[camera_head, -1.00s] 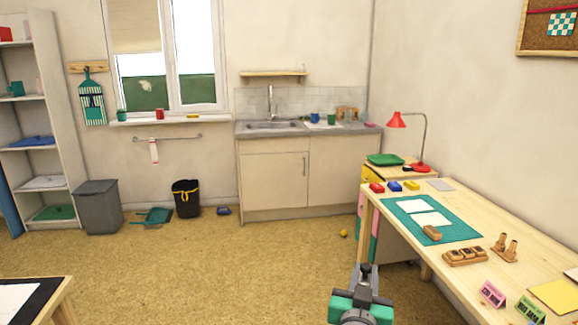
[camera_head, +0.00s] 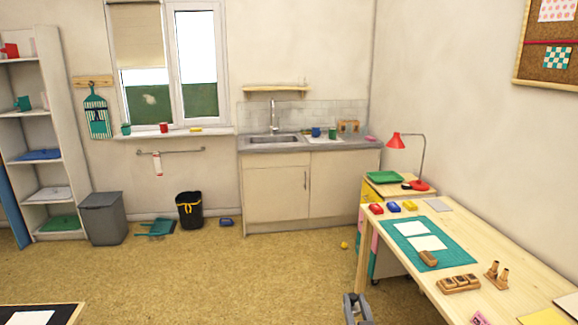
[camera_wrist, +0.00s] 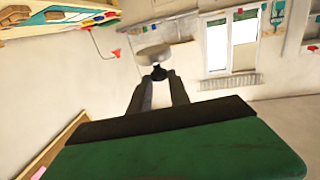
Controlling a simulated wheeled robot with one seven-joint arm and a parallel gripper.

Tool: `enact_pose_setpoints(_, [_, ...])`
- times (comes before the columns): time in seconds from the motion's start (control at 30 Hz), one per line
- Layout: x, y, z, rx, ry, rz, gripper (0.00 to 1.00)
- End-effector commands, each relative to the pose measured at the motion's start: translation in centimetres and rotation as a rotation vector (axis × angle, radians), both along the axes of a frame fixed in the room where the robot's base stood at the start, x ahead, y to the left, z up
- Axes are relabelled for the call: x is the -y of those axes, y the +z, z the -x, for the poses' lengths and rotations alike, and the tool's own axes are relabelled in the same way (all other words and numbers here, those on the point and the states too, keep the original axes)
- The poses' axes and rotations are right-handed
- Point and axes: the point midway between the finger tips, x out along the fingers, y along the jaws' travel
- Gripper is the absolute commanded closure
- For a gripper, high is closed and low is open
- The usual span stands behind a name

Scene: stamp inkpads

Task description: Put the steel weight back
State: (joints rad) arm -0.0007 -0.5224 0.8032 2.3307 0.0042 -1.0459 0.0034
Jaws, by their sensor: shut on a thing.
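The steel weight (camera_wrist: 152,52) is a pale grey disc with a dark knob, seen in the wrist view. My gripper (camera_wrist: 159,77) is shut on the knob, and the weight is held in the air beyond the fingertips. I cannot make out the weight in the head view.
The wooden desk (camera_head: 405,277) at the right bears a green mat (camera_head: 461,250), inkpads, a stamp rack (camera_head: 459,284) and a wooden block (camera_head: 428,258). A low cabinet with a green tray (camera_head: 385,177) and red lamp (camera_head: 396,141) stands behind it. The middle floor is open.

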Motion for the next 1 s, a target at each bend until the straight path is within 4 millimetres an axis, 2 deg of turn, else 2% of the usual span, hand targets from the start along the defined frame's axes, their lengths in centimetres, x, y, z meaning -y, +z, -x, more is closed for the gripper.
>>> enact_pose_setpoints(0.17, [0.0, -3.6, 1.9, -0.01, 0.001, 0.0, 1.0])
enact_pose_setpoints(0.2, [0.0, -3.4, 3.0, -0.002, 0.001, 0.0, 1.0])
enact_pose_setpoints(0.33, [0.0, -1.5, 4.0, 0.005, 0.001, 0.0, 1.0])
enact_pose_setpoints(0.5, [-0.1, 1.5, 4.3, 0.007, 0.001, 0.0, 1.0])
enact_pose_setpoints(0.57, [-0.1, 2.2, 4.3, 0.004, 0.002, 0.0, 1.0])
enact_pose_setpoints(1.0, [-0.1, 2.4, 4.3, -0.002, 0.001, 0.0, 1.0])
